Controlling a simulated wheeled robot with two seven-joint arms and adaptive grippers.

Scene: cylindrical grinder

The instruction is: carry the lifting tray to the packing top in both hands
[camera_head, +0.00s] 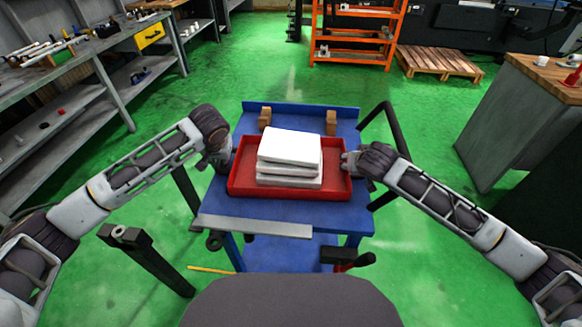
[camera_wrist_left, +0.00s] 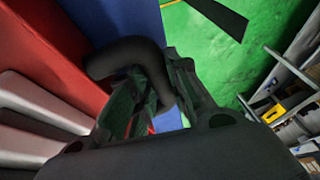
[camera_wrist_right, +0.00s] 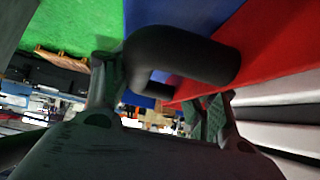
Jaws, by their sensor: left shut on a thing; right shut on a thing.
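The lifting tray (camera_head: 238,183) is a red open tray on a blue cart top. A stack of several white slabs (camera_head: 290,147) lies in it. My left gripper (camera_head: 228,158) is at the tray's left end. In the left wrist view its fingers (camera_wrist_left: 150,110) are shut on a dark curved handle (camera_wrist_left: 125,58) beside the red wall. My right gripper (camera_head: 350,160) is at the tray's right end. In the right wrist view its fingers (camera_wrist_right: 160,95) are around a dark handle (camera_wrist_right: 190,48). The head view hides most of both handles. The tray looks level; I cannot tell whether it touches the cart.
The blue cart (camera_head: 300,210) has two brown blocks (camera_head: 265,117) at its back and a dark push handle at right. A wooden-topped cabinet (camera_head: 540,75) stands at right, a grey workbench (camera_head: 85,50) at left. An orange rack (camera_head: 355,40) and pallet (camera_head: 438,62) are behind. Green floor between is open.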

